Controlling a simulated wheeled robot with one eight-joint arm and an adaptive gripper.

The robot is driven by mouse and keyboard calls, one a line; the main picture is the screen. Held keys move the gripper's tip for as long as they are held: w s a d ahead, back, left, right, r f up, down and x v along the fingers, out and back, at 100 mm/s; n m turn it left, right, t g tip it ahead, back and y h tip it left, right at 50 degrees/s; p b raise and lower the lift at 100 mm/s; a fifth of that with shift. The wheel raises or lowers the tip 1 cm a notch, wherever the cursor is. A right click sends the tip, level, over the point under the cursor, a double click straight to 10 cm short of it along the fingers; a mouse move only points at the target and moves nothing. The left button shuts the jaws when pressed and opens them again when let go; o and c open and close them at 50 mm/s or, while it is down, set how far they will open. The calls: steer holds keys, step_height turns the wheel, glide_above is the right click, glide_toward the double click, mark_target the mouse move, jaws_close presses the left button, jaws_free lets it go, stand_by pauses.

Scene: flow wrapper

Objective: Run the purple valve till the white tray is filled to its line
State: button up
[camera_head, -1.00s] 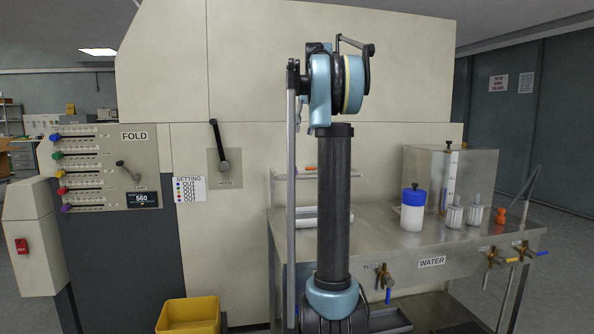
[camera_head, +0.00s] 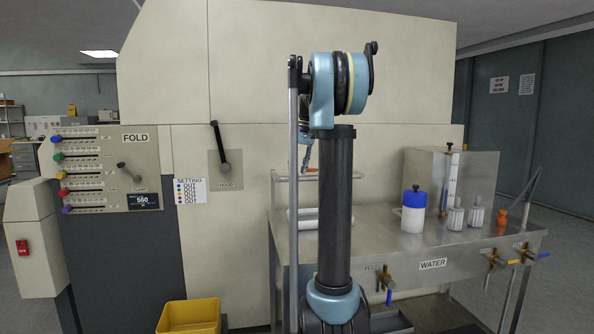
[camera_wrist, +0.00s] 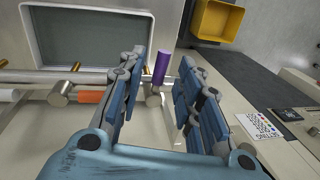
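In the wrist view the purple valve handle (camera_wrist: 162,65) stands between the fingertips of my gripper (camera_wrist: 163,72). The gripper is open, with one finger on each side of the handle; I see small gaps and no clear grip. A tray with a pale rim (camera_wrist: 92,9) and a grey inside lies beyond the pipe at the upper left, probably the white tray. I cannot make out its fill line or any liquid level.
An orange handle (camera_wrist: 90,97) sits on the same pipe, left of the purple one. A yellow bin (camera_head: 190,316) stands on the floor by the machine.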

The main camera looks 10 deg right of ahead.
steer(key=shift+f, duration=0.25)
jaws_close()
steer(key=shift+a, duration=0.1)
steer(key=shift+w+a+m+t+h, duration=0.2)
steer(key=shift+a+m, duration=0.35)
steer(key=shift+m, duration=1.15)
steer(key=shift+w+a+m+t+h, duration=0.15)
steer(key=shift+w+a+m+t, duration=0.25)
steer(key=shift+m, duration=1.3)
steer(key=shift+w+a+m+t+h, duration=0.15)
steer(key=shift+a+m, duration=0.5)
steer(key=shift+m, duration=1.05)
